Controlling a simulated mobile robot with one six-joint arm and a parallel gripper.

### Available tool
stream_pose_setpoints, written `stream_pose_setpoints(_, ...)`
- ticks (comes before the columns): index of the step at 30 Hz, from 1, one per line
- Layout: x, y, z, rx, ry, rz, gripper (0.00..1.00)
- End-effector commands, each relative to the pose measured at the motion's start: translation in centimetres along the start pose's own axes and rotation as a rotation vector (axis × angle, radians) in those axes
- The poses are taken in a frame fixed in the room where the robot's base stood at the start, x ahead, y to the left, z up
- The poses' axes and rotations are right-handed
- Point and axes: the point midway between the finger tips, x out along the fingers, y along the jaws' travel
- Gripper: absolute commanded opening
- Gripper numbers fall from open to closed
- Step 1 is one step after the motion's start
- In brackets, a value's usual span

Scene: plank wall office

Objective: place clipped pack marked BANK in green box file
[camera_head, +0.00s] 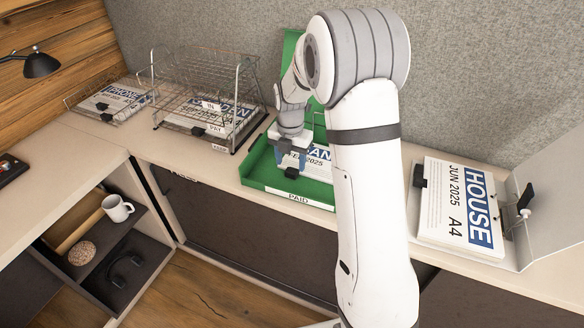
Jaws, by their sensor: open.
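The green box file (257,168) lies open on the desk, its lid raised against the grey partition and a PAID label on its front. A white pack with a blue band reading "...AN" (318,167) is inside it; the rest of the word is hidden by my arm and gripper, and it is consistent with BANK. My gripper (291,164) is open, pointing down over the left part of this pack. I cannot tell whether its fingers touch the pack. The pack's clip is not clearly visible.
A wire rack (205,85) with a pack marked GARDEN stands left of the box file. A PHONE pack (112,100) lies farther left. A HOUSE pack (452,205) lies in a white file at right. Below left, shelves hold a white mug (117,208).

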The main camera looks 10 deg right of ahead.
Motion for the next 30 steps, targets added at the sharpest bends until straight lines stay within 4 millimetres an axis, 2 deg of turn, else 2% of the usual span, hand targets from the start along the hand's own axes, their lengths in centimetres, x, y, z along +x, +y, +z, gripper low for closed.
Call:
stream_pose_setpoints(1, -1.4, 0.1, 0.1, 0.0, -0.004, 0.003, 0.54)
stream_pose_setpoints(3, -3.0, 0.1, 0.1, 0.0, -0.004, 0.003, 0.54)
stream_pose_setpoints(9, -6.5, 0.1, 0.0, -0.001, -0.003, 0.002, 0.54)
stream_pose_setpoints(17, -8.7, -0.3, -0.5, 0.055, -0.004, 0.004, 0.54)
stream_pose_setpoints(20, -9.9, -1.4, -1.7, 0.203, -0.014, 0.014, 0.54)
stream_pose_setpoints(23, -11.3, -2.9, -3.7, 0.438, -0.025, 0.031, 0.54)
stream_pose_setpoints(30, -14.0, -7.4, -9.4, 1.085, -0.035, 0.089, 0.54)
